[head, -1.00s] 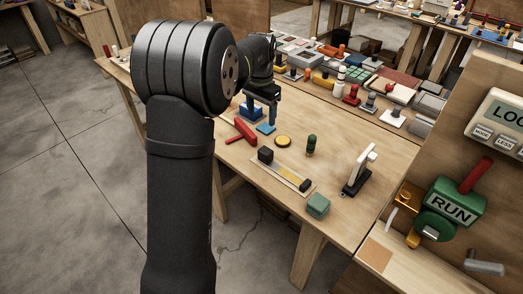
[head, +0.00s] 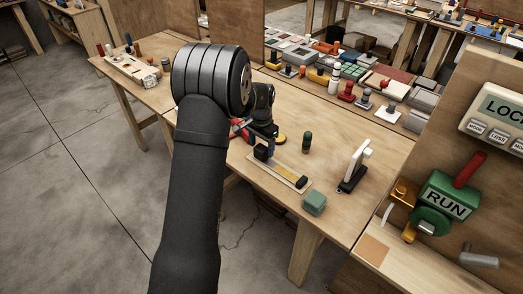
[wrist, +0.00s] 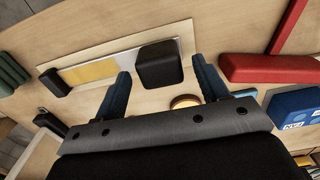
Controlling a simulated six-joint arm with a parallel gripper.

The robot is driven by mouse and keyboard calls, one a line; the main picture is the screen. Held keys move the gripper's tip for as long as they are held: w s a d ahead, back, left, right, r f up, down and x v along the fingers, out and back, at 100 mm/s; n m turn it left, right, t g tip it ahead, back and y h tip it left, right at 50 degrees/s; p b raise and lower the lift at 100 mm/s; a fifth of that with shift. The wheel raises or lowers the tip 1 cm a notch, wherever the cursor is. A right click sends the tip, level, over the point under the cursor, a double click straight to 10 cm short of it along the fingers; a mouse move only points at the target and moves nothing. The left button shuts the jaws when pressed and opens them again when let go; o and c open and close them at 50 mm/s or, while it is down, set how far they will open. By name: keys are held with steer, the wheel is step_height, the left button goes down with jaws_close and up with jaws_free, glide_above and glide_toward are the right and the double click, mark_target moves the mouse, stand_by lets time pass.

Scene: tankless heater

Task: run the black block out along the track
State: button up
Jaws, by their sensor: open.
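The black block (wrist: 160,66) stands at one end of a flat, pale track (wrist: 100,68) with a yellow strip (wrist: 92,72) along it. A smaller dark piece (wrist: 55,82) sits at the track's other end. In the wrist view my gripper (wrist: 161,72) is open, with one blue fingertip on each side of the block. I cannot tell whether either finger touches it.
A red T-shaped piece (wrist: 270,68) and a blue block (wrist: 294,112) lie to one side. A yellow round piece (head: 281,138), a dark green cylinder (head: 307,143), a white-and-black stand (head: 355,165) and a green block (head: 314,203) surround the track. Bare table lies between them.

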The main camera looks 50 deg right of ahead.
mark_target(282, 171)
steer(key=shift+f, duration=1.3)
steer(key=c, duration=1.4)
steer(key=s, duration=0.9)
steer(key=shift+s, duration=0.25)
steer(key=o, duration=1.4)
